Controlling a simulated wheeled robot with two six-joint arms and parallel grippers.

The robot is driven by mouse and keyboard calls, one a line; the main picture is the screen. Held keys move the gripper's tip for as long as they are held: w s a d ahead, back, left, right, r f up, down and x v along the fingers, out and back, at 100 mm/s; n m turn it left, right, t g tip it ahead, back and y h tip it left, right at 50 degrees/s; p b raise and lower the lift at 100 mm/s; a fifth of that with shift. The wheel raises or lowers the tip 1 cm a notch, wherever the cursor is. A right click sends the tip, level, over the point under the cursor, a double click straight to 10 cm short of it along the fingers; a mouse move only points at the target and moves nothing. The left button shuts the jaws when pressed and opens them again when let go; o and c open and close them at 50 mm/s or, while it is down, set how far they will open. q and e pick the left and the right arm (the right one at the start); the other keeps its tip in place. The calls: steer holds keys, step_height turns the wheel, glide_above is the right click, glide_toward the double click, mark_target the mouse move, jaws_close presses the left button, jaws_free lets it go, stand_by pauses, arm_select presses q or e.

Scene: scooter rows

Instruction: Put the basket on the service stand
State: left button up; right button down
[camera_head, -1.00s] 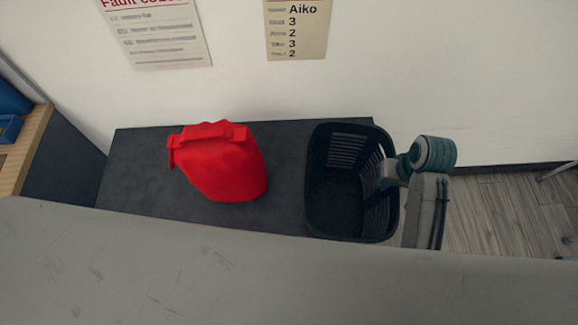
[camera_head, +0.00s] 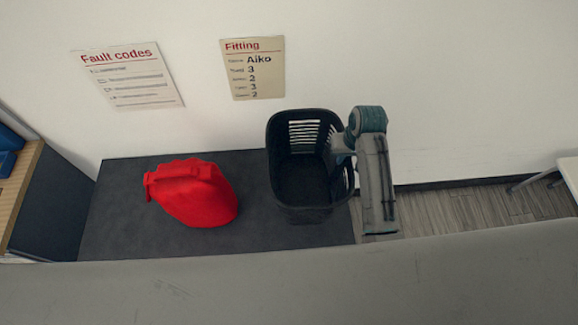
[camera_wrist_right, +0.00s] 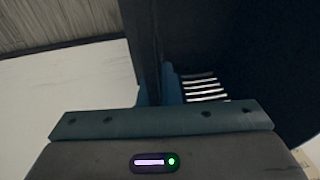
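The black basket (camera_head: 300,185) is upright, with an open top and slots in its far wall. My right gripper (camera_head: 345,150) is shut on the basket's right wall near the rim. The basket appears raised above the right part of a dark grey tabletop (camera_head: 120,225); the wall shows through its slots. In the right wrist view the fingers (camera_wrist_right: 162,88) pinch the dark basket wall (camera_wrist_right: 240,50). My left gripper is not in view. I cannot tell whether the dark tabletop is the service stand.
Two paper sheets, one headed Fault codes (camera_head: 128,80) and one headed Fitting (camera_head: 253,70), hang on the wall behind. Wooden floor (camera_head: 460,205) shows at right, with a pale table (camera_head: 568,175) at the edge.

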mark_target(341, 166)
step_height(341, 166, down, 5)
steer(key=shift+r+p, duration=0.1)
steer(key=shift+p, duration=0.75)
step_height(341, 166, down, 5)
steer(key=shift+r+p, duration=0.15)
steer(key=shift+p, duration=0.45)
steer(key=shift+f, duration=0.4)
steer(key=c, duration=1.6)
jaws_free()
steer(key=shift+c, duration=0.2)
steer(key=r+b, duration=0.1)
steer(key=r, duration=0.2)
steer(key=d+r+b, duration=0.1)
steer(key=r, duration=0.3)
steer(key=s+r+b, duration=0.1)
steer(key=r, duration=0.3)
steer(key=shift+d+b, duration=0.15)
steer(key=shift+b, duration=0.15)
steer(key=shift+s+r, duration=0.1)
steer(key=shift+r, duration=0.5)
